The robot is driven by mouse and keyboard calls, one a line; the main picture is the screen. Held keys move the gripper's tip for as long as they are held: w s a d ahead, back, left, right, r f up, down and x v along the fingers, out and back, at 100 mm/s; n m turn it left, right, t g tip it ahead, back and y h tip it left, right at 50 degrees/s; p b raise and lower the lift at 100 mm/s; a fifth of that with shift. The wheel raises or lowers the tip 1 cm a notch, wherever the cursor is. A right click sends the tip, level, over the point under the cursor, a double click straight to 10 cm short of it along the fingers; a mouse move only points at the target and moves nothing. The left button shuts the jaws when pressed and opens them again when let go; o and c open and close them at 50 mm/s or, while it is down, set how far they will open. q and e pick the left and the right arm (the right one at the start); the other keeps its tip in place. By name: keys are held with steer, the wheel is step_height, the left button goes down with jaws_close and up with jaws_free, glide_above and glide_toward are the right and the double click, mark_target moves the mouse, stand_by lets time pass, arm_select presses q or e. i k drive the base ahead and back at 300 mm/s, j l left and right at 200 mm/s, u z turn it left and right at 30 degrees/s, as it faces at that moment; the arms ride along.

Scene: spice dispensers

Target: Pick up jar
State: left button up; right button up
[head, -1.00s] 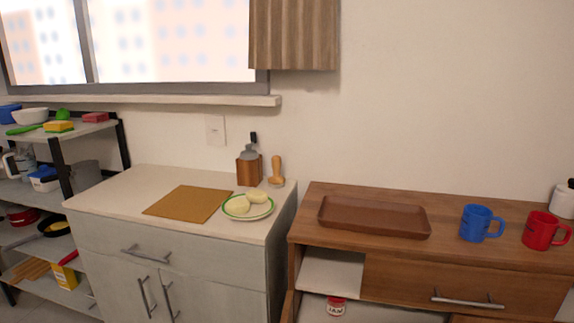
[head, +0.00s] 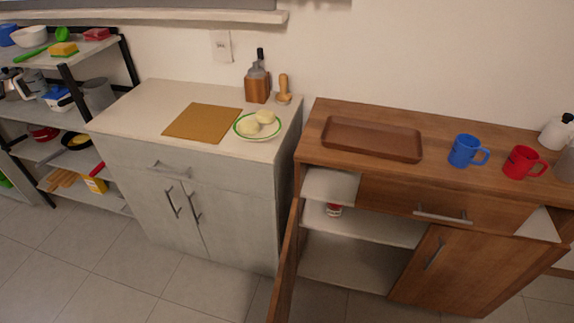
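A small jar (head: 334,210) with a red and white label stands on the white inner shelf of the wooden cabinet, near the shelf's back left. The shelf board above partly hides its top. The cabinet's left door (head: 286,262) stands open toward me, so the compartment is open at the front. Neither of my grippers shows in the head view.
On the wooden cabinet stand a brown tray (head: 372,152), a blue mug (head: 466,151) and a red mug (head: 522,163). The right cabinet door (head: 462,268) is shut. A white counter (head: 150,100) stands left. The tiled floor (head: 190,285) in front is clear.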

mark_target(332, 210)
steer(key=j+z, duration=0.25)
steer(key=j, duration=0.15)
steer(key=k+j+z, duration=0.2)
steer(key=j, duration=0.2)
steer(key=j+z, duration=0.25)
steer(key=j, duration=0.15)
steer(key=k+j+z, duration=0.1)
steer(key=j+z, duration=0.15)
steer(key=j, duration=0.15)
